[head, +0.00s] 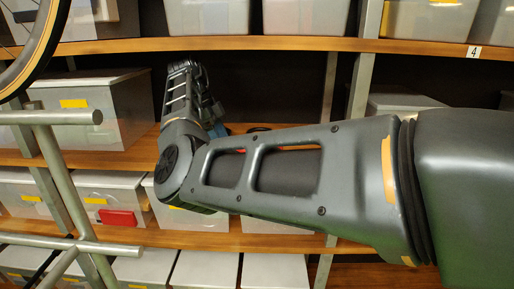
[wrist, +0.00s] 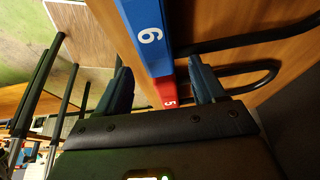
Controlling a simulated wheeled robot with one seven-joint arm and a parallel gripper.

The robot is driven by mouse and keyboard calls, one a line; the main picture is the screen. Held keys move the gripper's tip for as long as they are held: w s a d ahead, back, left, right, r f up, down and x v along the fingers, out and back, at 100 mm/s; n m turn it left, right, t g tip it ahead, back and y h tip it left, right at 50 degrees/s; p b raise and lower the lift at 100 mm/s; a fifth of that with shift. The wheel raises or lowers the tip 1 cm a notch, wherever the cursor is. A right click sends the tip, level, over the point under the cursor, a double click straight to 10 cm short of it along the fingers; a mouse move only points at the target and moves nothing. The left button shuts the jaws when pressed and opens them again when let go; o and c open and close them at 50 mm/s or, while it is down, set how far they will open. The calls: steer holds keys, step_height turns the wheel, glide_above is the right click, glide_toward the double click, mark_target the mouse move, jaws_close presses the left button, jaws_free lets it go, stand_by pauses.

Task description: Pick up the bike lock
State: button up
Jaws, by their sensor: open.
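In the wrist view, a black curved bar (wrist: 268,68) lies on the wooden shelf (wrist: 285,22), right of my fingers; it looks like the shackle of the bike lock. A blue piece marked 6 (wrist: 148,36) and a red piece marked 5 (wrist: 167,92) lie end to end beside it. I cannot tell whether they are joined to the bar. My gripper (wrist: 157,75) is open, its two dark fingers on either side of the blue and red pieces. In the head view my arm hides most of this spot; a bit of black shows (head: 258,128) on the middle shelf.
Grey bins with yellow labels (head: 73,104) fill the shelves left of my arm. A red box (head: 118,218) sits by the lower bins. A shelf board (head: 290,44) runs above. A metal stand (head: 62,170) and a wheel (head: 45,45) stand close at left.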

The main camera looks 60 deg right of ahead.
steer(key=s+d+p, duration=0.1)
steer(key=s, duration=0.2)
steer(key=s+d+p, duration=0.1)
steer(key=s, duration=0.2)
steer(key=s+d, duration=0.2)
steer(key=s, duration=0.2)
steer(key=shift+p, duration=0.4)
steer(key=shift+s+f, duration=0.1)
steer(key=shift+f, duration=0.45)
jaws_close()
steer(key=shift+d+r, duration=0.1)
